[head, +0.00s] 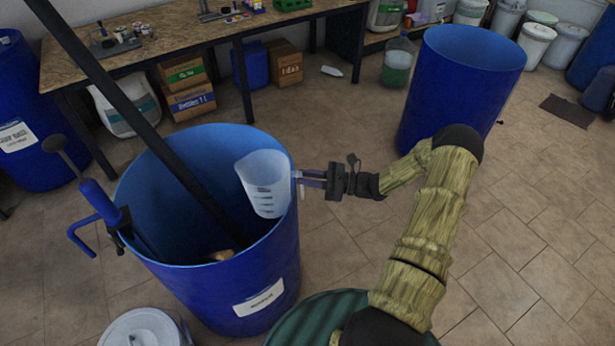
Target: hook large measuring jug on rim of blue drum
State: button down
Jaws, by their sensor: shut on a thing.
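The large measuring jug (265,185) is white and translucent with dark scale marks. It shows upright at the right inner side of the blue drum (262,262), its body inside the opening. My gripper (305,179) comes from the right, just outside the drum's rim, and is shut on the jug's handle side. The handle is mostly hidden by the fingers. I cannot tell whether the handle touches the rim.
A dark pole (150,130) slants into the drum. A blue hand pump (98,208) is on its left rim. A second blue drum (460,85) stands at upper right, a green-topped drum (318,318) in front, and a workbench (150,45) behind. Floor between is clear.

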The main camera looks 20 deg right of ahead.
jog(key=shift+f+b, duration=1.35)
jog(key=shift+f, duration=0.8)
jog(key=c, duration=1.2)
grip_release()
jog(key=b+v, duration=0.2)
jog(key=v, duration=1.5)
jog(key=shift+s+d+b, duration=0.2)
jog(key=shift+b, duration=0.15)
jog(key=shift+a, duration=0.1)
